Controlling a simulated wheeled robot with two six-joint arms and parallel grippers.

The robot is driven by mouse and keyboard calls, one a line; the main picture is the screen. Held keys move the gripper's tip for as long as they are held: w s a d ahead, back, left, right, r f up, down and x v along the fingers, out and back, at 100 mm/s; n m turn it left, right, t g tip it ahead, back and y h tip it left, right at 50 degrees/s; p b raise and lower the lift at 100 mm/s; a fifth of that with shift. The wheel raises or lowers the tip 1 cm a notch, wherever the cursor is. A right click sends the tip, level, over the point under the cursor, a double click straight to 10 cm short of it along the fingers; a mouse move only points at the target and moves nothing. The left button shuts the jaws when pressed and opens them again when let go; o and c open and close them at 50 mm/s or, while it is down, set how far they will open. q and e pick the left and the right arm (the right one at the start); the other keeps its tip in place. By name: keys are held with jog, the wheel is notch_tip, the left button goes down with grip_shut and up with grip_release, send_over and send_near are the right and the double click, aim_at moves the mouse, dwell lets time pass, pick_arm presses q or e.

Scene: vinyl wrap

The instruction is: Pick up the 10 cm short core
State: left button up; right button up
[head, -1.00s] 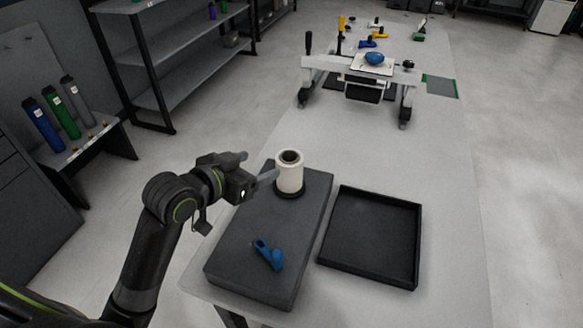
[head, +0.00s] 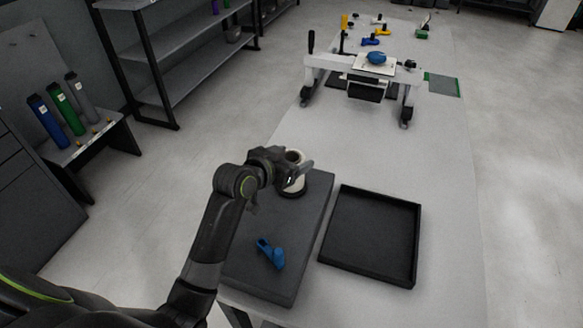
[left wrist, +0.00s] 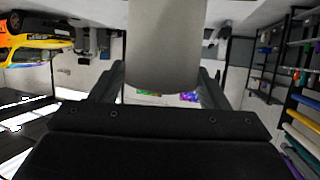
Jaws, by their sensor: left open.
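The short core (head: 297,184) is a cream-white upright cylinder with a dark base ring, standing at the far end of the dark grey block. My left gripper (head: 303,170) is at the core and partly hides it in the head view. In the left wrist view the core (left wrist: 166,45) stands between the two spread fingers (left wrist: 163,85), with the jaws open around it. I cannot tell whether either finger touches it. My right gripper is not in view.
The dark grey block (head: 285,230) carries a blue tool (head: 270,254) near its front. An empty black tray (head: 341,262) lies to its right on the light table (head: 455,230). A white framed device (head: 340,64) stands farther back. The table's right side is clear.

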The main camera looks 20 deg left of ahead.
pick_arm(q)
jog(key=shift+x, duration=0.95)
jog(key=c, duration=1.1)
jog(key=shift+r, duration=0.15)
jog(key=shift+c, duration=0.2)
